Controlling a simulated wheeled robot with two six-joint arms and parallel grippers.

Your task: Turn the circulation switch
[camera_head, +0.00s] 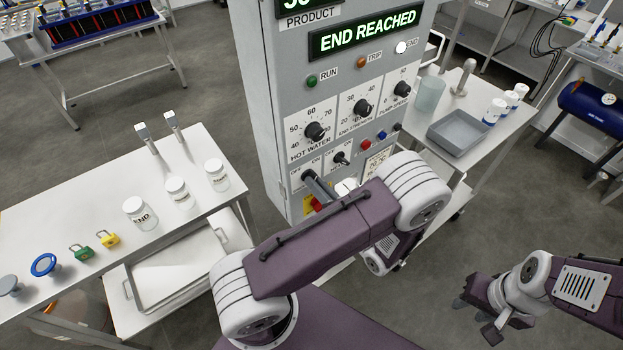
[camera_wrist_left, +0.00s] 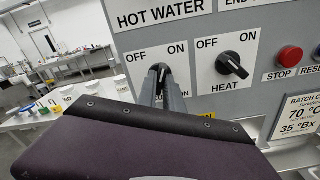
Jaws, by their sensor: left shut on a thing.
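The grey control cabinet (camera_head: 275,110) has two OFF/ON rotary switches low on its front. My left gripper (camera_head: 312,180) is shut on the left one, the circulation switch (camera_wrist_left: 158,73), whose label is mostly hidden by the gripper. In the left wrist view its fingers (camera_wrist_left: 165,88) lie on both sides of the black knob, which seems to point up between OFF and ON; its exact angle is hard to tell. The heat switch (camera_wrist_left: 232,65) beside it points up and left towards OFF. My right gripper (camera_head: 480,318) is open and empty over the floor at lower right.
The cabinet display (camera_head: 365,32) reads END REACHED. Red stop (camera_wrist_left: 289,57) and blue reset buttons are right of the switches. A table (camera_head: 75,225) with jars and padlocks stands left; another with a grey tray (camera_head: 458,132) stands right.

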